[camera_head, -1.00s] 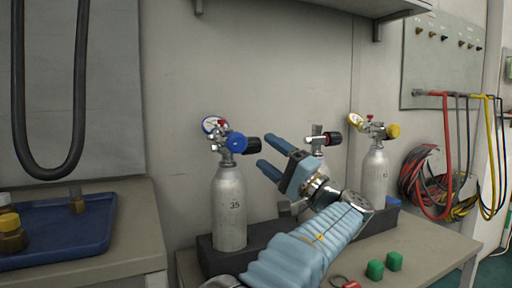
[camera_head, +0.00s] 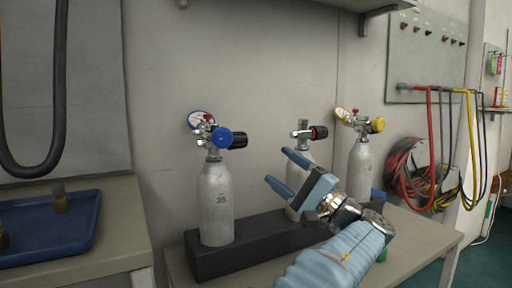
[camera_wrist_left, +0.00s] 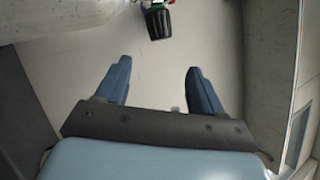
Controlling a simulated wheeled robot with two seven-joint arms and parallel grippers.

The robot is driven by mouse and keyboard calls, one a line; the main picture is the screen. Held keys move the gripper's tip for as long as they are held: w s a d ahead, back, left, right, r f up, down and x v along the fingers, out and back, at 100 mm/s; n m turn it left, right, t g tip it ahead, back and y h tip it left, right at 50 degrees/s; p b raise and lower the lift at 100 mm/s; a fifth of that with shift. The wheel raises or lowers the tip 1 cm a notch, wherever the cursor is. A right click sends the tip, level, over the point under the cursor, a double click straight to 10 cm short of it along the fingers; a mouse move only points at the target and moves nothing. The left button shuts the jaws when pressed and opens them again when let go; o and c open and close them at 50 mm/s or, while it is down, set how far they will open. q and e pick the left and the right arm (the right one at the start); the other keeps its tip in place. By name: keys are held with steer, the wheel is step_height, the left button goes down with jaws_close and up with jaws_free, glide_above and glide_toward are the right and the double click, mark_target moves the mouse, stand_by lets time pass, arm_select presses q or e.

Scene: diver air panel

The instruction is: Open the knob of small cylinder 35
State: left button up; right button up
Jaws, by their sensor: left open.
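Small cylinder 35 (camera_head: 216,208) stands upright in the left part of the head view, a silver bottle marked 35. Its valve carries a blue round knob (camera_head: 222,137), a black knob (camera_head: 239,140) pointing right and a gauge (camera_head: 198,119). My left gripper (camera_head: 276,165) is open and empty, right of and a little below the black knob, its fingers pointing left and apart from it. In the left wrist view, a black ribbed knob (camera_wrist_left: 157,22) lies beyond the gap between my open fingers (camera_wrist_left: 159,68). My right gripper is not seen.
Two similar cylinders stand to the right: a middle one (camera_head: 303,170) partly hidden behind my gripper, and one with a yellow knob (camera_head: 361,170). A dark rack (camera_head: 255,244) holds them. A blue tray (camera_head: 80,235) lies left. Hoses (camera_head: 431,150) hang at right.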

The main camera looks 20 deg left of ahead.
mark_target(238, 135)
arm_select(q)
steer(key=w+a+r+m+p, duration=0.1)
steer(key=a+m, duration=0.3)
steer(key=m, duration=0.6)
steer(key=w+a+r+m+t+p, duration=0.1)
steer(key=a+r+m, duration=0.2)
steer(key=m, duration=0.8)
steer(key=w+a+r+m+h+p, duration=0.1)
steer(key=a+m, duration=0.4)
steer(key=m, duration=0.6)
steer(key=shift+a+r+t+p, duration=0.3)
steer(key=shift+r+t, duration=0.1)
steer(key=shift+r, duration=0.35)
steer(key=shift+c, duration=0.4)
steer(key=c, duration=0.9)
